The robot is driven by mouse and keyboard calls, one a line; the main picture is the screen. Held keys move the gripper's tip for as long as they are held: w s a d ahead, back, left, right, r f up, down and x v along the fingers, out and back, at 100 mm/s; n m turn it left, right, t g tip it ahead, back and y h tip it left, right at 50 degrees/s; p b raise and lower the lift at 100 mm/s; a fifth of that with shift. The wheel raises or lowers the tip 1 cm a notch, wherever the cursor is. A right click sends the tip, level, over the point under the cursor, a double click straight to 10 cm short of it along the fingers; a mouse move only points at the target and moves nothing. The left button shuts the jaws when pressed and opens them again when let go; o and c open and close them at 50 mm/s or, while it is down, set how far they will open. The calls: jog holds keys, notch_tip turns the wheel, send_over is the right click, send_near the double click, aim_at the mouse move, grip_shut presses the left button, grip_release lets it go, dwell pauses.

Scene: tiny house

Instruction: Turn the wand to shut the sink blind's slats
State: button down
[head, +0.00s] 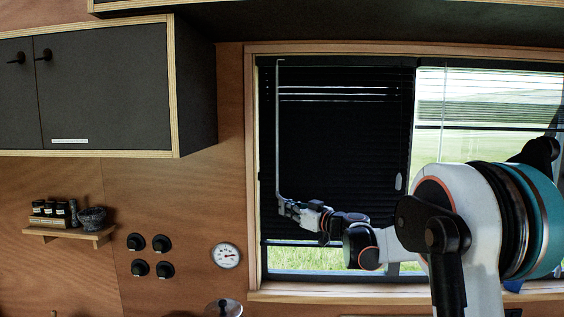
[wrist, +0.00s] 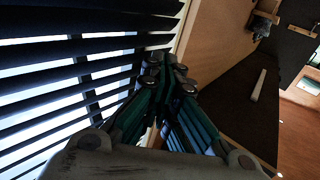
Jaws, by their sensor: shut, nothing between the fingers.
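The sink blind (head: 340,140) covers the left part of the window and looks mostly dark, with a few light lines near its top. In the wrist view, its slats (wrist: 60,85) show bright gaps between them. The thin grey wand (head: 278,130) hangs upright along the blind's left side. My gripper (head: 284,205) is at the wand's lower end; I cannot tell whether they touch. In the wrist view, the gripper's fingertips (wrist: 167,75) are together, close to the slats and the window frame. I cannot make out the wand there.
Dark cupboards (head: 105,90) hang at upper left. A small shelf (head: 75,234) holds jars and a bowl. Black knobs (head: 150,256) and a round dial (head: 226,255) are on the wall left of the window. The window's right part (head: 485,110) shows grass outside.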

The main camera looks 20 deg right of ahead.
jog(key=shift+s+a, duration=0.2)
jog(key=shift+a, duration=0.3)
jog(key=shift+d, duration=0.1)
jog(key=d+b+v, duration=0.1)
jog(key=v, duration=0.8)
jog(key=shift+w, duration=0.3)
dwell(0.4)
dwell(0.4)
